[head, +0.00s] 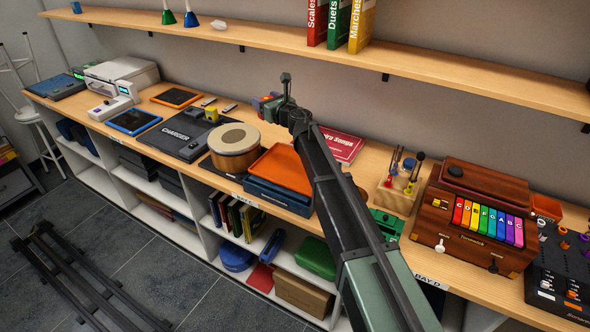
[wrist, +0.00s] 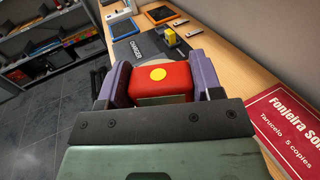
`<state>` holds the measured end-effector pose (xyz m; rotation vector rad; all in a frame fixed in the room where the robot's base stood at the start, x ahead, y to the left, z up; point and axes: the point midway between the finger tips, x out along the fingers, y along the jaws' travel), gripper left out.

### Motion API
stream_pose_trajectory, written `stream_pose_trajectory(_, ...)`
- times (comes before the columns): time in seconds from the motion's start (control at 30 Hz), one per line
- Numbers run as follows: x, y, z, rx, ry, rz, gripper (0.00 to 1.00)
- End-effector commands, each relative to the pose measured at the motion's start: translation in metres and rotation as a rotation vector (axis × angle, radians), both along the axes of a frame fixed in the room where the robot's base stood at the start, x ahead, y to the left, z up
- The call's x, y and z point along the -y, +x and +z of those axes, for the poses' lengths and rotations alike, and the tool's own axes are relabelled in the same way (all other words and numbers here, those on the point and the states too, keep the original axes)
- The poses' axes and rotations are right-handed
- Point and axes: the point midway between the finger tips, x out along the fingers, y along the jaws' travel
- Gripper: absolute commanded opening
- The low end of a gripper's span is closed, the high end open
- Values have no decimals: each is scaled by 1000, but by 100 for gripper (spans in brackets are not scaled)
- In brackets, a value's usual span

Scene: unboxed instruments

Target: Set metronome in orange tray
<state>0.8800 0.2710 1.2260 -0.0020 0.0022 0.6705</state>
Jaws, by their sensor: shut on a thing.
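My gripper (head: 266,103) is above the back of the counter, beyond the drum and tray in the head view. In the wrist view its purple fingers (wrist: 161,76) are shut on a red block with a yellow dot (wrist: 174,80). This block may be the metronome; its lower part is hidden. The orange tray (head: 284,168) lies on top of stacked blue trays (head: 277,196) at the counter's front, right of the drum. It looks empty, and my arm passes close to its right side. The tray cannot be made out in the wrist view.
A round drum (head: 234,140) stands left of the tray. A charger dock (head: 180,133) with a yellow item (head: 211,114) is farther left. A red songbook (head: 340,145) lies behind my arm. A wooden holder (head: 397,198) stands to the right. A shelf (head: 270,40) runs above.

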Motion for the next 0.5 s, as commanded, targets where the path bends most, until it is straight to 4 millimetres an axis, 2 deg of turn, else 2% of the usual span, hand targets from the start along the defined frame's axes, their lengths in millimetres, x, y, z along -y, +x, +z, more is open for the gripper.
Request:
stream_pose_trajectory(0.17,1,0,-49,0,0,-2,34)
stream_pose_trajectory(0.4,1,0,-132,0,0,-3,34)
stream_pose_trajectory(0.5,1,0,-156,0,0,-3,34)
